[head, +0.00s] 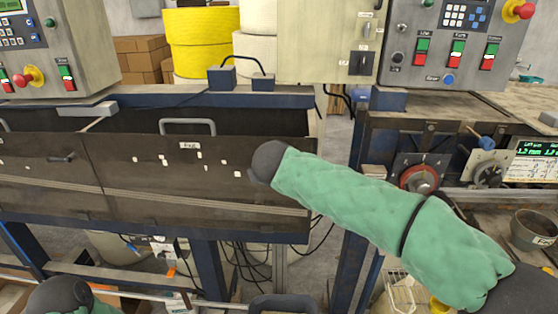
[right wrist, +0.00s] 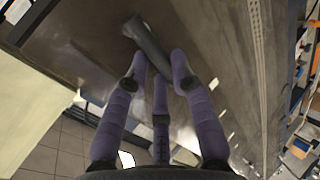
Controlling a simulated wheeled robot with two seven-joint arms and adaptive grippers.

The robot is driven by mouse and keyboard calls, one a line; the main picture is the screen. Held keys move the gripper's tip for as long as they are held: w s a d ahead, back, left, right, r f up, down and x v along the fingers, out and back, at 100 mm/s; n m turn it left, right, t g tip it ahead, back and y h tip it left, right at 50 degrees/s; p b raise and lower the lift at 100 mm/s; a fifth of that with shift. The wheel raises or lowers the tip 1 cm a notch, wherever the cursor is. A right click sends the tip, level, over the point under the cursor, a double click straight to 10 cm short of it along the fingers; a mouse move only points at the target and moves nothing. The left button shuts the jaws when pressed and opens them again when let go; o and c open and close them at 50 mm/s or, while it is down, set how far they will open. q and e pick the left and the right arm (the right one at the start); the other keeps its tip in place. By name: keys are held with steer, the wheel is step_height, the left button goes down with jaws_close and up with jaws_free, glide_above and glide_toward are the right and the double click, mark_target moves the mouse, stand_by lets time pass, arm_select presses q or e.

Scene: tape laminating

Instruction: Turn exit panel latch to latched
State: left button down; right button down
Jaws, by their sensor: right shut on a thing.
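The exit panel (head: 200,178) is the dark brown front panel with a small "Exit" label (head: 190,146) and a grey bar handle on top. Its latch (right wrist: 147,40) shows in the right wrist view as a dark grey lever lying diagonally on the brown panel face. My right gripper (right wrist: 159,68) has its purple fingers closed around the lower end of this lever. In the head view my right wrist and green sleeve hide the latch and the gripper. I cannot tell whether the latch is latched. My left arm shows at the bottom left, its gripper out of view.
A neighbouring panel on the left has a similar dark latch (head: 62,158). Control boxes with switches and red buttons stand above on both sides. Cables hang below the panel.

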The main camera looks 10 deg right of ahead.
steer(key=shift+a+f+h, duration=0.1)
steer(key=shift+f+h, duration=0.15)
steer(key=shift+h, duration=0.05)
stand_by(0.4)
steer(key=c, duration=1)
jaws_free()
steer(key=shift+c, duration=0.2)
steer(key=v, duration=1.2)
steer(key=shift+n, duration=0.3)
steer(key=shift+w, duration=0.15)
